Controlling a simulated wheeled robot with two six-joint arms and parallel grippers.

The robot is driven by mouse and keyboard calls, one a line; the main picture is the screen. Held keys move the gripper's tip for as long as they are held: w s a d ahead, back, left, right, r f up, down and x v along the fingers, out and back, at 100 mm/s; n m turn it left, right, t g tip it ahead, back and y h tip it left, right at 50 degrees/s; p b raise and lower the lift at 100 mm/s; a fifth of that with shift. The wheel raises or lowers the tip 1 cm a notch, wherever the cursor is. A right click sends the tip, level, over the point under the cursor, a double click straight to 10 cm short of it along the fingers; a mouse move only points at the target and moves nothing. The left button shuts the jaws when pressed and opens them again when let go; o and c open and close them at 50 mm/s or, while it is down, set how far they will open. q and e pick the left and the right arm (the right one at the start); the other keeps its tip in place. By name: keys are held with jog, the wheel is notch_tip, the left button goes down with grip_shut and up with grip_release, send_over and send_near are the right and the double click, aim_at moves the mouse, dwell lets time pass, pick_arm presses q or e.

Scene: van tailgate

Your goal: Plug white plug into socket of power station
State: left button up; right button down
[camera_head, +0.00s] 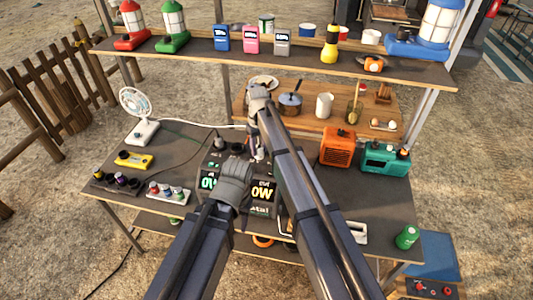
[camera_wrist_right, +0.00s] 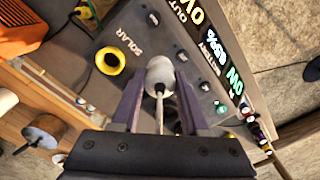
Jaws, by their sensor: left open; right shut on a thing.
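The power station (camera_head: 212,163) is a dark box in the middle of the grey table, with lit displays. In the right wrist view its panel (camera_wrist_right: 200,65) shows a "SOLAR" label and a round yellow-rimmed socket (camera_wrist_right: 110,61). My right gripper (camera_wrist_right: 160,88) is shut on the white plug (camera_wrist_right: 160,70), whose cable runs back toward the camera. The plug is over the panel, right of the yellow socket; whether it touches is unclear. In the head view my right gripper (camera_head: 255,148) points down behind the station's displays. My left gripper (camera_head: 238,168) is open in front of it, its fingertips mostly hidden.
A white fan (camera_head: 140,115) stands at the back left, with a white cable (camera_head: 195,122) running right. A yellow device (camera_head: 134,160) lies left. An orange box (camera_head: 338,146) and a teal radio (camera_head: 385,160) stand right. A shelf with lanterns is above.

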jog(key=w+a, duration=0.9)
jog(key=w, duration=0.1)
jog(key=shift+w, duration=0.1)
dwell(0.5)
jog(key=shift+d+f+b, duration=0.1)
jog(key=shift+f+b, duration=0.85)
jog(key=shift+f, duration=0.05)
jog(key=shift+f, duration=0.1)
jog(key=shift+f+b, duration=1.45)
jog(key=shift+b, duration=0.1)
jog(key=shift+c, duration=1.7)
grip_release()
